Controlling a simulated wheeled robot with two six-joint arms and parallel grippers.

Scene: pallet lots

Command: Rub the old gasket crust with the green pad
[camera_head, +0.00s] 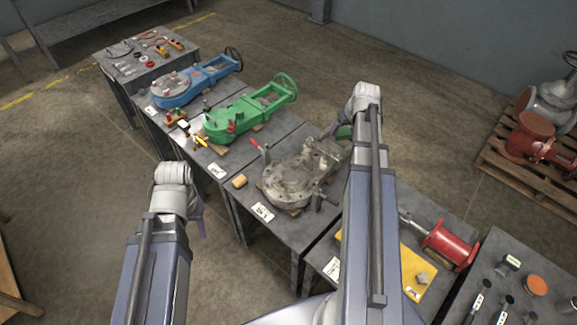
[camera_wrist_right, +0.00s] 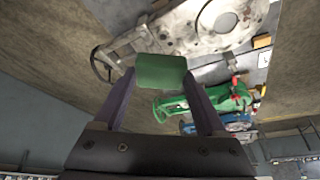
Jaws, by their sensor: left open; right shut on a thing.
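My right gripper (camera_wrist_right: 160,75) is shut on the green pad (camera_wrist_right: 162,70), which sits between its fingertips. The pad also shows in the head view (camera_head: 344,132), partly behind my right arm. The grey valve (camera_head: 289,182) lies on the middle table, its round flange face up with mottled brownish and pale marks; I cannot clearly make out the gasket crust. The pad appears near the valve's far right end, and contact cannot be told. The valve also shows in the right wrist view (camera_wrist_right: 215,22). My left gripper (camera_head: 199,216) is open and hangs left of the tables, away from the valve.
A green valve (camera_head: 245,115) and a blue valve (camera_head: 190,83) stand on tables beyond. A red flanged part (camera_head: 449,245) lies on the nearer table. A clamp handle (camera_head: 255,144) rises beside the flange.

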